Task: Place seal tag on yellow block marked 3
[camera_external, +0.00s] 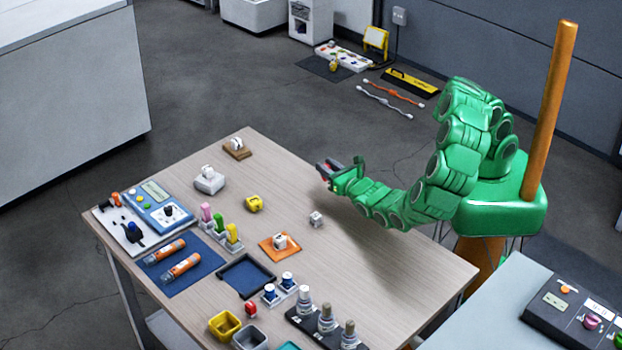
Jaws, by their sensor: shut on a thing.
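The mark is too small to read.
A small whitish block (316,218) stands on the table (335,262) below my gripper. Bottles (326,319), bins (224,324) and a dark tray (245,275) crowd the front.

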